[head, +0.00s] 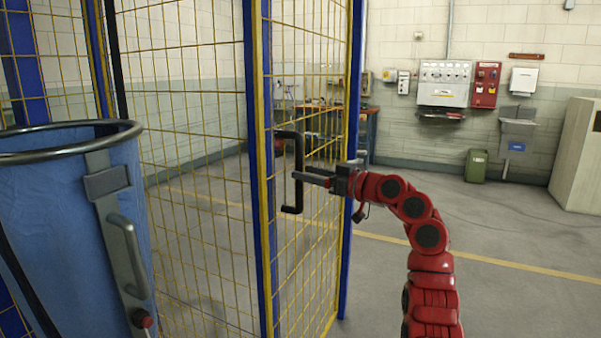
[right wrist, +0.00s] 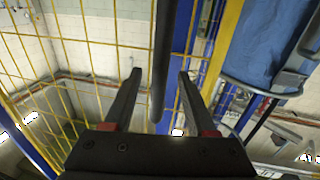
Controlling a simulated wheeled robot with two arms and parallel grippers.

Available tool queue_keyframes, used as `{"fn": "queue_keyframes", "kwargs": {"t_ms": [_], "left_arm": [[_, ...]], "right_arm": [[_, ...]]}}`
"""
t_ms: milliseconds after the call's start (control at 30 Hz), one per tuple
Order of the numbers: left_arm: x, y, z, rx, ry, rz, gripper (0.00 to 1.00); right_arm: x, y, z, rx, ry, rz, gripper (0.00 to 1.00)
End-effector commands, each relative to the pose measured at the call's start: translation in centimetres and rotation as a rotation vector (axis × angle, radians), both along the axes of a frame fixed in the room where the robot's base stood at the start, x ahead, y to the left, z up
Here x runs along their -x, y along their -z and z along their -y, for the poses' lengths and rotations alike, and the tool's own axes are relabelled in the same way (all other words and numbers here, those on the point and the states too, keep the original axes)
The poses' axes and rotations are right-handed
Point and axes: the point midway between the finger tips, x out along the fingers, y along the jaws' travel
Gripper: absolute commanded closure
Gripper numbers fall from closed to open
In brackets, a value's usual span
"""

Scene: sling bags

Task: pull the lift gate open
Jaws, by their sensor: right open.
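The lift gate (head: 325,75) is a yellow wire mesh panel with blue and yellow edge posts, standing in the middle of the head view. Its black, bracket-shaped handle (head: 299,158) is upright near the left post. My red right arm reaches in from the right, and its gripper (head: 312,179) is at the handle's middle height. In the right wrist view, the open fingers of this gripper (right wrist: 160,74) have the handle bar (right wrist: 164,45) between them, with gaps visible on both sides. My left gripper is not in view.
A blue sling bag (head: 60,220) with a black rim and grey side handle stands close at left. More yellow mesh (head: 190,150) stands behind it. A green bin (head: 476,166) and wall boxes (head: 444,83) are at the back. The floor at right is clear.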

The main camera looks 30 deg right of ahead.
Motion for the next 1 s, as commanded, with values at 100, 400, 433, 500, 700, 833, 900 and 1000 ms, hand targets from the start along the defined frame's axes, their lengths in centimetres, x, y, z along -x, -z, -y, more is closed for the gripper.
{"fn": "queue_keyframes", "kwargs": {"t_ms": [100, 400, 433, 500, 700, 833, 900, 1000], "left_arm": [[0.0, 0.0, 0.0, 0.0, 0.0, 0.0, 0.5], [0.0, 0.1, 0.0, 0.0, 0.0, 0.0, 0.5], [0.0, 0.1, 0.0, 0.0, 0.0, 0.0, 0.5], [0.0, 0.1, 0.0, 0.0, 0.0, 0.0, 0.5], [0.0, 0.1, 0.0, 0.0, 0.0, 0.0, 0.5], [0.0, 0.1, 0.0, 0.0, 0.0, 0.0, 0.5], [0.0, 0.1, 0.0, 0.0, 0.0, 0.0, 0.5], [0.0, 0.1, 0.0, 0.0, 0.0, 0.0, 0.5]], "right_arm": [[2.8, 0.1, 1.7, 0.004, 0.006, 0.0, 0.43], [9.7, 0.1, 5.1, 0.0, 0.006, -0.001, 0.43], [10.2, 0.1, 5.3, 0.0, 0.005, -0.001, 0.43], [11.2, 0.1, 5.8, 0.0, 0.004, -0.002, 0.43], [12.7, 0.1, 6.4, 0.002, 0.001, -0.004, 0.43], [12.9, 0.1, 6.5, 0.001, 0.001, -0.003, 0.43], [12.9, 0.1, 6.5, 0.001, 0.0, -0.003, 0.43], [12.8, 0.1, 6.5, 0.001, 0.0, -0.003, 0.43]]}}
